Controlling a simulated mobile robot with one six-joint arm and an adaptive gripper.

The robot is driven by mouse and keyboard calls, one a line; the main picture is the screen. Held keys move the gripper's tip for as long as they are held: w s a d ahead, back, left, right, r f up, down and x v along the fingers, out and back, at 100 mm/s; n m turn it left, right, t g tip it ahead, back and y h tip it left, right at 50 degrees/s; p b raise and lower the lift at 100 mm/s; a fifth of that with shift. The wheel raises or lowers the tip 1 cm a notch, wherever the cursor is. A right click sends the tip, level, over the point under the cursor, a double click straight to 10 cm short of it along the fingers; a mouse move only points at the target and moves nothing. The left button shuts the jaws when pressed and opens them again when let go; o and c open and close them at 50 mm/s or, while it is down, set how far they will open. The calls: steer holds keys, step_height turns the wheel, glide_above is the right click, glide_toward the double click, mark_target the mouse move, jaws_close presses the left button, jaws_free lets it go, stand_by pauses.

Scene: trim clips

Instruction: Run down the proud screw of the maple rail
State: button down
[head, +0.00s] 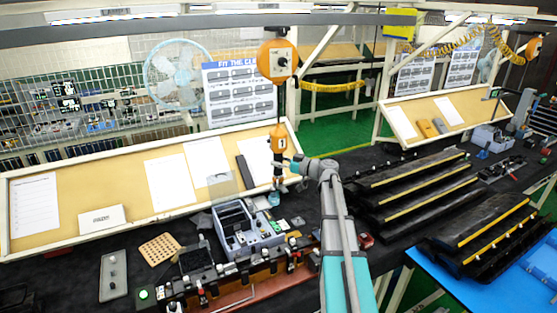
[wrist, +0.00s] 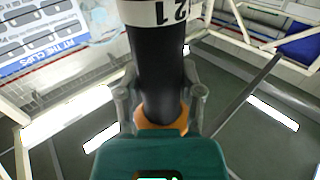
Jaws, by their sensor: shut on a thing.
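My gripper (wrist: 160,100) is shut on a black power driver (wrist: 158,50) with a white numbered band and an orange collar. In the head view my gripper (head: 289,165) is at the driver's (head: 278,145) orange and black body, which hangs upright below an orange balancer (head: 278,58). The driver is above the back of the bench, behind a grey tote. A long rail with clips (head: 235,268) lies along the bench front, with a reddish-brown strip (head: 245,294) before it. I cannot tell which rail is maple, and no proud screw can be made out.
The grey tote (head: 248,240) stands between the rail and the pinboard (head: 130,185). A perforated tan block (head: 160,249) and a grey plate (head: 113,275) lie to the left. Black stepped racks (head: 415,185) stand to the right, with a blue surface (head: 495,285) at the front right.

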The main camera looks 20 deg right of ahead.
steer(key=s+a, duration=0.2)
steer(key=s, duration=0.4)
step_height(320, 180, down, 20)
steer(key=b, duration=2)
steer(key=shift+a, duration=0.2)
steer(key=shift+s+f+b, duration=0.1)
steer(key=shift+f+b, duration=0.4)
steer(key=shift+b, duration=0.05)
stand_by(2.1)
steer(key=shift+r, duration=0.15)
